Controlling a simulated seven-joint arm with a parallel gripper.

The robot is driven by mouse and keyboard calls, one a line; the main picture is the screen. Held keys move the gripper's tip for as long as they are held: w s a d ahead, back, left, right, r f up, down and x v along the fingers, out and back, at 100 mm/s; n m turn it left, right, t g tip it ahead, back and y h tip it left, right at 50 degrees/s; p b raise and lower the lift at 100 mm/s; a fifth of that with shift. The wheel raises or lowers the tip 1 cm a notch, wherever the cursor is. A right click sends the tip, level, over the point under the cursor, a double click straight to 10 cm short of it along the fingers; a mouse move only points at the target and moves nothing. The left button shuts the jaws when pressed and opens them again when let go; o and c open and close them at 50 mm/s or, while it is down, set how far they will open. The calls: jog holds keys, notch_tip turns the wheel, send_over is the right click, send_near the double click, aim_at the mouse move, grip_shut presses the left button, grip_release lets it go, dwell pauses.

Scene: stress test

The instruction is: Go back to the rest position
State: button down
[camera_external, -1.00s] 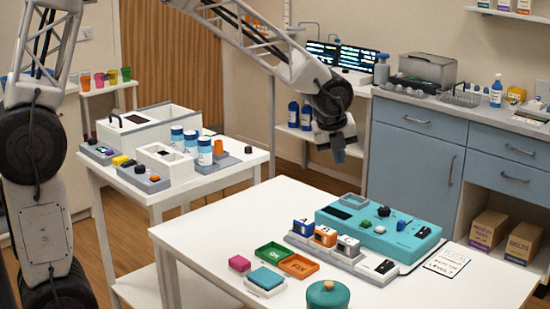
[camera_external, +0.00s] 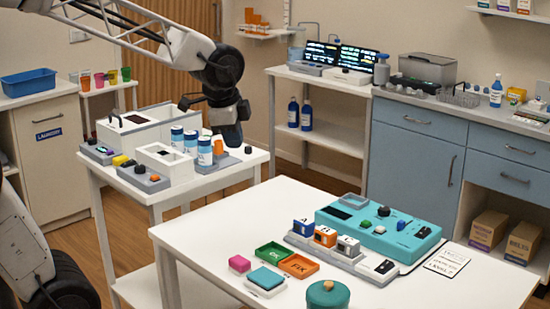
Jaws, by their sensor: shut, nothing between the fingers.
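My gripper (camera_external: 231,135) hangs from my arm over or behind the right end of the left white table. It looks shut, with nothing held. It is close to an orange cup (camera_external: 217,144) and the blue-and-white canisters (camera_external: 191,141); whether it touches them cannot be told from this angle. My arm reaches in from the upper left.
The left table holds white boxes (camera_external: 165,158) and a dark-knobbed grey panel (camera_external: 143,178). The front table (camera_external: 200,232) carries a teal console (camera_external: 380,229), a green tray (camera_external: 272,254), an orange tray (camera_external: 299,265) and a teal round pot (camera_external: 327,296). Floor lies open between the tables.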

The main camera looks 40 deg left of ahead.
jog(key=s+a+n, duration=0.1)
jog(key=s+n, duration=0.4)
jog(key=s, duration=0.3)
jog(key=s+a+f+n, duration=0.1)
jog(key=s+a+n, duration=0.1)
jog(key=s+n, duration=0.3)
jog(key=s, duration=0.3)
jog(key=shift+a+f+n+g, duration=0.15)
jog(key=shift+a+n+g, duration=0.1)
jog(key=shift+n+g, duration=0.05)
jog(key=w+d+f+m, duration=0.1)
jog(key=w+d+m, duration=0.3)
jog(key=w+m, duration=0.65)
jog(key=w+d+f+m, duration=0.1)
jog(key=w+d+m, duration=0.45)
jog(key=w, duration=0.85)
jog(key=w+d+f+m+t, duration=0.1)
jog(key=w+d+f+m, duration=0.6)
jog(key=w+m, duration=0.3)
jog(key=w+d+f+m, duration=0.6)
jog(key=w+d+m, duration=0.2)
jog(key=w+m, duration=0.1)
jog(key=shift+w+d+f+m+t, duration=0.15)
jog(key=shift+w+f+m+t, duration=0.2)
jog(key=shift+f+m+t, duration=0.05)
jog(key=shift+f, duration=0.15)
